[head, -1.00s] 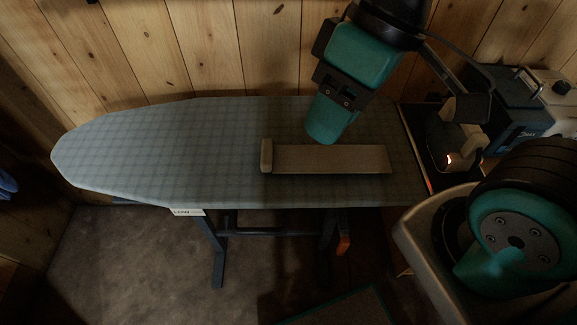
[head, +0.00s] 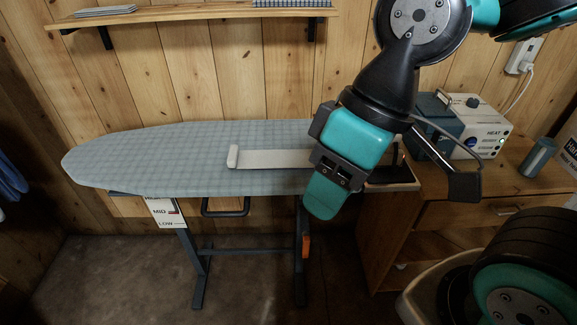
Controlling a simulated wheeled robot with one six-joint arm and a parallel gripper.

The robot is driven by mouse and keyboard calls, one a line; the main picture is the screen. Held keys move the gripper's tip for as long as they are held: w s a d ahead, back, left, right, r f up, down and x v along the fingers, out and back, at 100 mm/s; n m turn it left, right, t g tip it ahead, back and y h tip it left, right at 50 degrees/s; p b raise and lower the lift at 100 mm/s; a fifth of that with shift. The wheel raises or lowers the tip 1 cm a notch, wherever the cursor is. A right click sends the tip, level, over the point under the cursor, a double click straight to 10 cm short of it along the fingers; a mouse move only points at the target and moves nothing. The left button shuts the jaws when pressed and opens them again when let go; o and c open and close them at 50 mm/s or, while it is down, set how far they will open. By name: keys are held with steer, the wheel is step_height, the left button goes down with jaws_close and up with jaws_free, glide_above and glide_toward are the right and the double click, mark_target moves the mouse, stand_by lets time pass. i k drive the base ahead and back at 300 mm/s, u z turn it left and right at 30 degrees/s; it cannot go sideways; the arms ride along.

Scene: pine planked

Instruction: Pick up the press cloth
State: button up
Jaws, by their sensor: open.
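I cannot identify the press cloth for certain. Two flat folded cloths lie on the wall shelf at the top: a pale one (head: 105,11) at the left and a checkered one (head: 291,3) at the right, cut by the picture's top edge. My gripper (head: 324,197) points downward in front of the right part of the ironing board, well below the shelf. It is open, and I see nothing held in it.
The ironing board (head: 150,157) has a pale sleeve board (head: 275,159) on top. A wooden cabinet (head: 465,205) at the right carries a blue and white steam unit (head: 475,128) and a grey can (head: 538,157). The wooden shelf (head: 200,16) is fixed to the plank wall. Floor is clear at lower left.

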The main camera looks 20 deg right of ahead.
mark_target(257, 159)
steer(key=z, duration=0.5)
steer(key=i, duration=1)
